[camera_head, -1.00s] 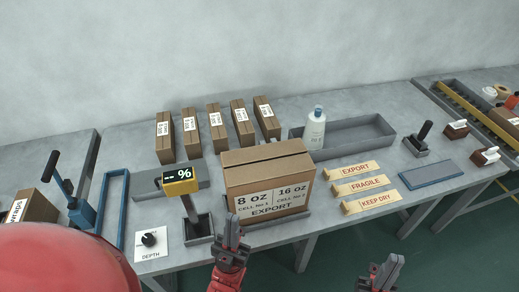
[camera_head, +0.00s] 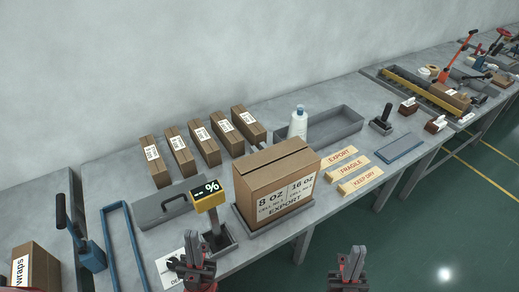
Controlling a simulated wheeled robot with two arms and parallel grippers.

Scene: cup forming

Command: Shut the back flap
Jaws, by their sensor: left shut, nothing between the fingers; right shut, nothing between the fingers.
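The brown export carton (camera_head: 276,179) stands in a grey tray (camera_head: 243,223) on the bench, with "8 oz", "16 oz" and "EXPORT" on its front. Its top looks closed, with a dark seam running across it. The back flap (camera_head: 266,157) lies behind that seam and looks about flat; I cannot tell whether it is fully down. My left gripper (camera_head: 193,250) is shut and empty at the bench's front edge, left of and nearer than the carton. My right gripper (camera_head: 351,259) is shut and empty in front of the bench, right of the carton. Neither touches it.
A yellow percent display (camera_head: 208,197) stands just left of the carton. Several small brown cartons (camera_head: 206,147) stand behind it. A white bottle (camera_head: 298,122) and a long grey tray (camera_head: 345,125) are behind right. Label strips (camera_head: 353,171) lie right.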

